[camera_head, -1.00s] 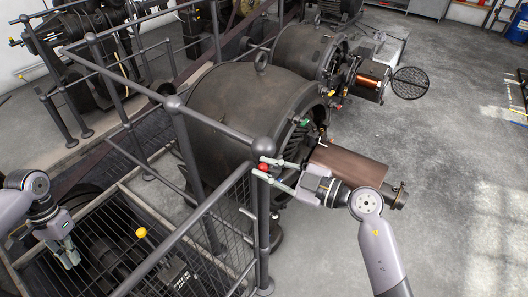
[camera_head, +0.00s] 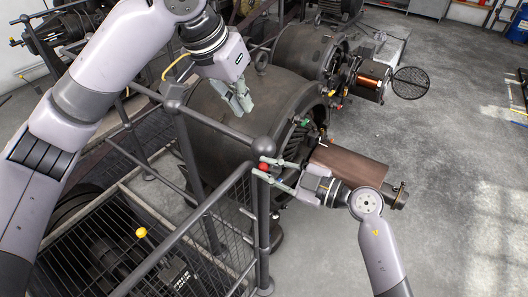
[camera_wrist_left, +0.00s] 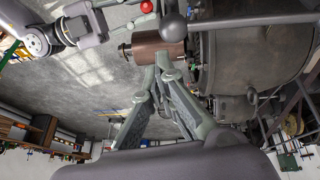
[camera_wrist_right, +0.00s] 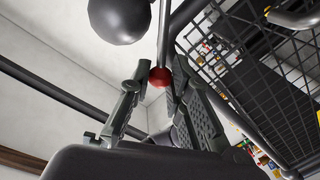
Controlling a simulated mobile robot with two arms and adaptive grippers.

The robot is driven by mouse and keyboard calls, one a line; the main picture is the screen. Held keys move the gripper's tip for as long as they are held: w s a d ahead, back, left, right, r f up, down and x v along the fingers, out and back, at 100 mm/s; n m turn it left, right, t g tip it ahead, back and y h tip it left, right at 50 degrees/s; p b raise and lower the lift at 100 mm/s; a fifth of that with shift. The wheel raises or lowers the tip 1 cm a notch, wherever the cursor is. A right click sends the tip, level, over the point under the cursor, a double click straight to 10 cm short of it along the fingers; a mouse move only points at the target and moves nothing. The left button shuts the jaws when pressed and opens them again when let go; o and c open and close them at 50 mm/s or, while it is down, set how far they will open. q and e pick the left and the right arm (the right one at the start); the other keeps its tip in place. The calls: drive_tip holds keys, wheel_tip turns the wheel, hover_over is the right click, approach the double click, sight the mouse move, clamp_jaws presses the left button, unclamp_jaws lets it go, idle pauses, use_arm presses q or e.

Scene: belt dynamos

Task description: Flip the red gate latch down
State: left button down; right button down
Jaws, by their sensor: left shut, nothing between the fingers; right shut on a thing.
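The red gate latch (camera_head: 264,167) shows as a small red knob at the top of the mesh gate, beside the gate post. My right gripper (camera_head: 260,166) is shut on it, with a finger on either side. The right wrist view shows the red knob (camera_wrist_right: 160,76) between the fingers. In the left wrist view the red knob (camera_wrist_left: 147,6) is at the top edge. My left gripper (camera_head: 242,108) is shut and empty, above the large dark dynamo. Its fingertips meet in the left wrist view (camera_wrist_left: 163,68). The latch's lever is too small to make out.
A dark railing post with a round cap (camera_head: 263,147) stands right beside the latch. The large dynamo (camera_head: 225,115) lies behind the railing, with a brown cylinder (camera_head: 350,165) at its right. A yellow knob (camera_head: 141,232) is at lower left. Open floor (camera_head: 460,180) lies right.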

sight(265, 165)
use_arm(q)
drive_tip(key=shift+m+g+y, duration=0.3)
drive_tip(key=shift+m, duration=0.2)
drive_tip(key=s+x, duration=0.1)
drive_tip(key=x, duration=0.8)
drive_tip(key=s+x, duration=0.1)
drive_tip(key=x, duration=0.3)
drive_tip(key=shift+s+d+f, duration=0.3)
drive_tip(key=shift+f, duration=0.3)
drive_tip(key=shift+d+f, duration=0.1)
drive_tip(key=shift+f, duration=0.35)
drive_tip(key=shift+s+f, duration=0.2)
drive_tip(key=shift+f, duration=0.3)
drive_tip(key=shift+s+a+f, duration=0.15)
drive_tip(key=shift+s+a, duration=0.05)
drive_tip(key=shift+s, duration=0.05)
